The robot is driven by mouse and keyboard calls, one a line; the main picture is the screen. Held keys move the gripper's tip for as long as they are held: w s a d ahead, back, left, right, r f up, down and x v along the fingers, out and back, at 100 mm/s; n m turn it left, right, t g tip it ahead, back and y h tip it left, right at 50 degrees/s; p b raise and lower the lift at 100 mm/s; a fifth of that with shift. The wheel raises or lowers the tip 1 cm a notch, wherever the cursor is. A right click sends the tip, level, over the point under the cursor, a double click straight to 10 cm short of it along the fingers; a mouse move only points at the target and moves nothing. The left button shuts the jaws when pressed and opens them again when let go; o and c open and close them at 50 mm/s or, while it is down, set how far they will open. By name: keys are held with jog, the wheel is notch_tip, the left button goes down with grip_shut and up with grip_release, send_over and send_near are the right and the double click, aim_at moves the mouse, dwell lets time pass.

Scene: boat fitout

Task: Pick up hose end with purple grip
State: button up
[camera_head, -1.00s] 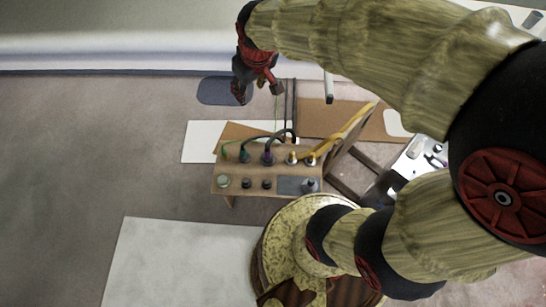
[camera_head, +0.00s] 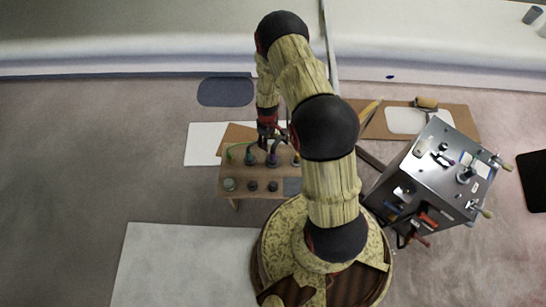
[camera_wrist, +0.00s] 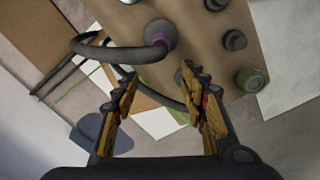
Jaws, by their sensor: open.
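The hose end with the purple grip (camera_wrist: 160,36) stands in the small wooden bench (camera_wrist: 190,50), near the top middle of the wrist view. Its dark hose curves off to the left. It also shows on the bench in the head view (camera_head: 272,160), just below my gripper and partly crowded by the arm. My gripper (camera_wrist: 160,80) is open and empty, its two fingers pointing toward the bench. The purple-gripped end lies beyond the fingertips, roughly in line with the gap, apart from them. A second dark hose passes behind the fingers, and its end is hidden.
Two dark knobs (camera_wrist: 235,40) and a green-topped round fitting (camera_wrist: 250,80) are to the right on the bench. A green hose end (camera_head: 230,153) stands at its left. A metal box with fittings (camera_head: 440,165) stands right of my arm. Open floor lies left.

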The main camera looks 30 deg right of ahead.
aim_at(272, 154)
jog(key=f, duration=0.1)
jog(key=s+f, duration=0.1)
jog(key=f, duration=0.3)
jog(key=shift+s+d+f+b, duration=0.1)
jog(key=shift+s+f+b, duration=0.15)
jog(key=shift+s+b, duration=0.15)
jog(key=shift+s+d+f+b, duration=0.15)
jog(key=shift+f+b, duration=0.5)
jog(key=shift+f, duration=0.9)
jog(key=shift+d+f+b, duration=0.2)
jog(key=shift+f+b, duration=0.45)
jog(key=shift+f, duration=0.85)
jog(key=shift+r, duration=0.1)
jog(key=shift+c, duration=0.2)
grip_shut()
